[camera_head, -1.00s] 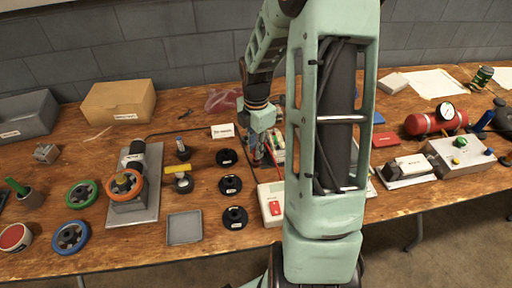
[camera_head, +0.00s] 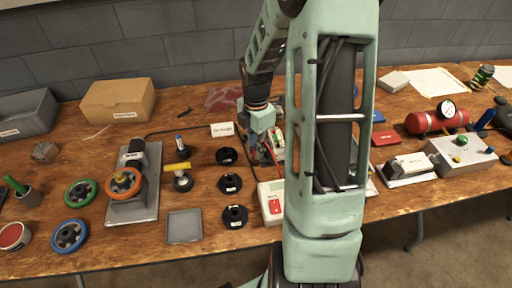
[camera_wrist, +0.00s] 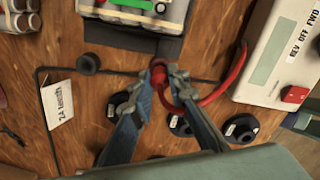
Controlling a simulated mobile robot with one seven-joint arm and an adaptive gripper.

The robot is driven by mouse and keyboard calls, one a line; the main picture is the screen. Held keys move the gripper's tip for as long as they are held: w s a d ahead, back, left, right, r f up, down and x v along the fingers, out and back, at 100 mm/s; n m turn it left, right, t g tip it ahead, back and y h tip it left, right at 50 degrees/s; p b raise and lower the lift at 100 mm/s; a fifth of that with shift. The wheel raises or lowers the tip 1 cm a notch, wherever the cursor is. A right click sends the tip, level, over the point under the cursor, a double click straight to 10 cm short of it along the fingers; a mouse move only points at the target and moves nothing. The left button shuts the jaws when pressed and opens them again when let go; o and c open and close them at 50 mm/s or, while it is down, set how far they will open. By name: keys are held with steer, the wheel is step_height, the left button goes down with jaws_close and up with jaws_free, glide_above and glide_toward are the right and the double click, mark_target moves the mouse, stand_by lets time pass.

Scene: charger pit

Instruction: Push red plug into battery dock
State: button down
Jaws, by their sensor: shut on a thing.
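In the wrist view, my gripper (camera_wrist: 168,80) is shut on the red plug (camera_wrist: 158,71), which shows between the fingertips. A red cable (camera_wrist: 222,92) loops from the plug to the right. The battery dock (camera_wrist: 135,38), a dark base with green and white cells, lies just beyond the plug at the top. I cannot tell whether the plug touches it. In the head view, my gripper (camera_head: 259,154) is low over the table beside the dock (camera_head: 278,143), which my arm partly hides. The plug is too small to make out there.
A white control box (camera_head: 271,203) with a red switch stands close to the right of my gripper in the wrist view. Several black round parts (camera_head: 230,183) and a white label card (camera_head: 222,130) sit left of my gripper in the head view. A black cable crosses the table.

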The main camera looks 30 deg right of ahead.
steer(key=shift+f+b, duration=0.35)
steer(key=shift+f, duration=0.35)
steer(key=c, duration=1.8)
jaws_free()
steer(key=shift+o, duration=0.2)
step_height(320, 180, up, 12)
steer(key=shift+f, duration=0.25)
steer(key=shift+r, duration=0.25)
